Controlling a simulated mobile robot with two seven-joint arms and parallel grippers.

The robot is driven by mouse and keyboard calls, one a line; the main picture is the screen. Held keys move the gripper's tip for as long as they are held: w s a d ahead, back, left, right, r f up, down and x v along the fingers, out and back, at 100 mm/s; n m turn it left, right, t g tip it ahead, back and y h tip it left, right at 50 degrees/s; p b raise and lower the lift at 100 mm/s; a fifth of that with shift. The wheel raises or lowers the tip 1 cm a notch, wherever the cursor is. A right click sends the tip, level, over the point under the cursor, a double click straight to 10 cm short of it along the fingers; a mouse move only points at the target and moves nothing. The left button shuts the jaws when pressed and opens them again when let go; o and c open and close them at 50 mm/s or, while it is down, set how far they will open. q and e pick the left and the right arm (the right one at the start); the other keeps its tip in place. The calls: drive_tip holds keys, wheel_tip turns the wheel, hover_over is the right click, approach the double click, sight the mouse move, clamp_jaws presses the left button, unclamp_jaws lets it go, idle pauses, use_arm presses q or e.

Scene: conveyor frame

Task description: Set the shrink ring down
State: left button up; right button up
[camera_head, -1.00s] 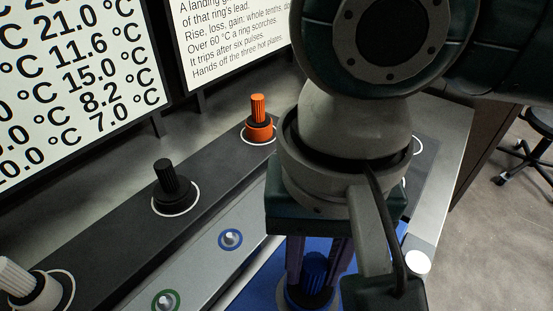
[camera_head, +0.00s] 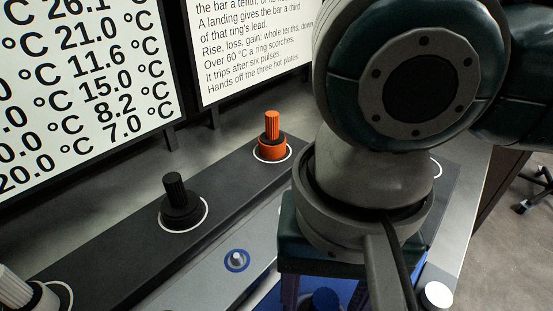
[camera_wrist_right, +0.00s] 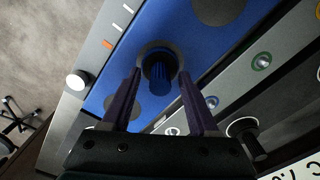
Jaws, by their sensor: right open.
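A blue ribbed piece with a dark round base (camera_wrist_right: 158,70), which looks like the shrink ring, stands on the blue plate (camera_wrist_right: 95,100) in the right wrist view. My right gripper (camera_wrist_right: 159,76) is open, with one finger on each side of the piece and gaps showing between. In the head view only the top of the blue piece (camera_head: 325,299) shows at the bottom edge, below my right gripper's body; the fingertips are cut off there. I cannot tell which of the similar pieces is meant. My left gripper is not in view.
An orange knobbed piece (camera_head: 271,145), a black one (camera_head: 177,206) and a white one (camera_head: 17,288) stand in white circles on the dark rail (camera_head: 120,255). Screens (camera_head: 254,50) stand behind. A white round knob (camera_head: 436,294) is at right.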

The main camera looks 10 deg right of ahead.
sight(324, 299)
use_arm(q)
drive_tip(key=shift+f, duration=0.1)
use_arm(e)
drive_tip(key=shift+r, duration=0.15)
use_arm(q)
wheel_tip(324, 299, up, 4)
drive_tip(key=p, duration=0.3)
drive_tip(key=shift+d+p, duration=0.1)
drive_tip(key=shift+p, duration=0.25)
use_arm(e)
wheel_tip(324, 299, up, 12)
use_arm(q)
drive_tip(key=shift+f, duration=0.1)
use_arm(e)
drive_tip(key=s+a+f+n+t+y, duration=0.1)
drive_tip(key=s+a+f+n+y, duration=0.15)
drive_tip(key=a+n+y, duration=0.2)
drive_tip(key=s+d+f+t+h, duration=0.1)
drive_tip(key=s+d+f+h, duration=0.1)
drive_tip(key=d, duration=0.5)
drive_tip(key=s+d+f+n+t+h, duration=0.1)
drive_tip(key=s+d+f+h, duration=0.1)
drive_tip(key=d+f, duration=0.3)
drive_tip(key=s+d, duration=0.1)
drive_tip(key=d, duration=0.2)
drive_tip(key=shift+s+t, duration=0.3)
drive_tip(key=shift+s, duration=0.05)
